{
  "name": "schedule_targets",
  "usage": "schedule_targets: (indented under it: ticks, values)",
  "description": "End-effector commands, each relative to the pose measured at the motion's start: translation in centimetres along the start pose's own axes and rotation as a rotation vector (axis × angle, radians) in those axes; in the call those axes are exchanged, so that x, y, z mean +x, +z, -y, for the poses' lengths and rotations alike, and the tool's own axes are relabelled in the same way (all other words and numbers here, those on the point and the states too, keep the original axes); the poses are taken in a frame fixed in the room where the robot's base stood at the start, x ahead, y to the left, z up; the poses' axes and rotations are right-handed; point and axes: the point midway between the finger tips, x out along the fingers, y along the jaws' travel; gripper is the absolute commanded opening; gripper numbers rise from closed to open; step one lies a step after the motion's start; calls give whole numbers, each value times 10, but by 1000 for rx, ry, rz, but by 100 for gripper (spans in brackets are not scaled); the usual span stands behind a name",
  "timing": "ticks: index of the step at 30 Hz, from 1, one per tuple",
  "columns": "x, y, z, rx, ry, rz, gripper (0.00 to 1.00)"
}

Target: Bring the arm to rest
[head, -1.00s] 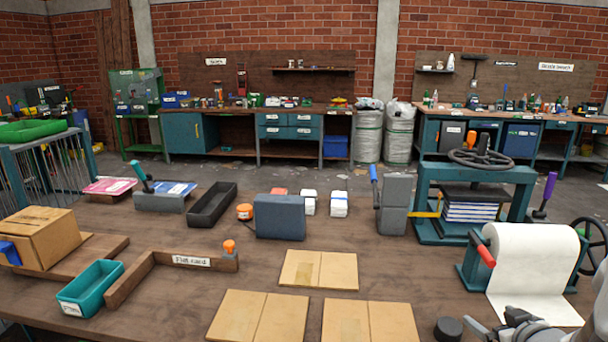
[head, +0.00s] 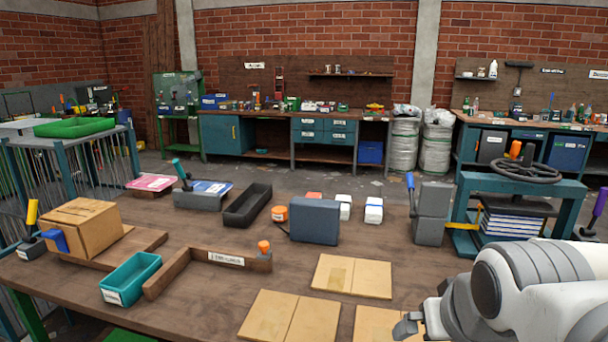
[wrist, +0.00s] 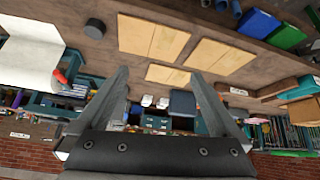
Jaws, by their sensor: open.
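My gripper (wrist: 160,105) is open and empty in the wrist view, its two fingers spread wide with nothing between them but the distant bench. That view is upside down, with the tabletop at the top and the brick wall at the bottom. In the head view my white and grey arm fills the lower right corner, over the right part of the wooden table (head: 225,285). A grey gripper part (head: 407,326) shows at its left end, near the flat cardboard pieces (head: 352,275). The fingertips are not clear in the head view.
A teal tray (head: 131,280), a wooden corner fence (head: 205,262) and a cardboard box (head: 85,228) stand at the left. A dark blue-grey block (head: 315,222) and a black tray (head: 247,205) are mid-table. A press (head: 515,200) stands at the right. A paper roll (wrist: 30,55) shows in the wrist view.

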Motion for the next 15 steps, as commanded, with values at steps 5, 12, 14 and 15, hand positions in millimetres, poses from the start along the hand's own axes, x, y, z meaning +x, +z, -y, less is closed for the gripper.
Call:
schedule_targets:
  ticks: [5, 12, 14, 15]
  values:
    - [-32, 38, 35, -34, -74, 107, 100]
    - [-75, 6, 31, -32, -70, 106, 100]
    - [-87, -1, 30, -32, -70, 106, 100]
    - [-94, -6, 30, -32, -69, 106, 100]
